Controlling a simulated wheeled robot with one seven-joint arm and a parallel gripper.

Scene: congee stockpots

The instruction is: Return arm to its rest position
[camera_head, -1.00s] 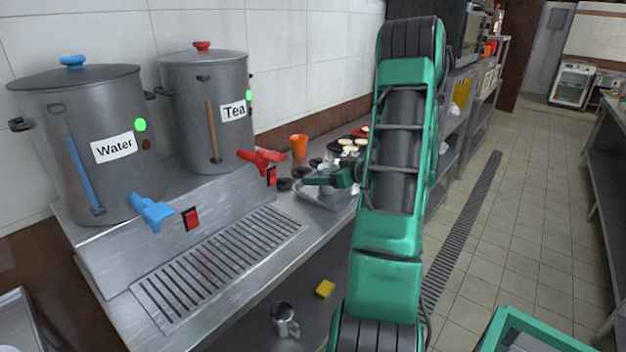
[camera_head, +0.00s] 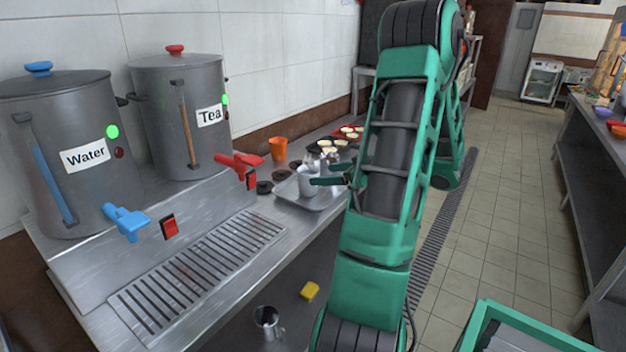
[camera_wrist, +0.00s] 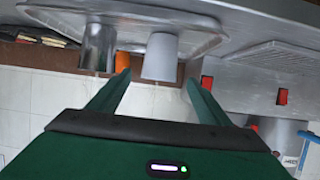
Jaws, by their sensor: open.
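My gripper (camera_head: 332,174) is open and empty, low over the counter near the steel tray (camera_head: 286,189). A white cup (camera_head: 307,184) stands on the tray just left of the fingertips. In the wrist view, which looks upside down, my two fingers (camera_wrist: 158,88) are spread wide and the white cup (camera_wrist: 160,58) shows beyond and between their tips, apart from them. A grey metal cup (camera_wrist: 98,48) stands beside it. My green arm hides part of the counter behind it.
The water pot (camera_head: 60,150) and tea pot (camera_head: 180,120) stand at left above a drip grate (camera_head: 200,275). An orange cup (camera_head: 278,148) is behind the tray. A steel pitcher (camera_head: 268,322) and yellow sponge (camera_head: 310,291) lie below. The tiled floor (camera_head: 500,220) at right is clear.

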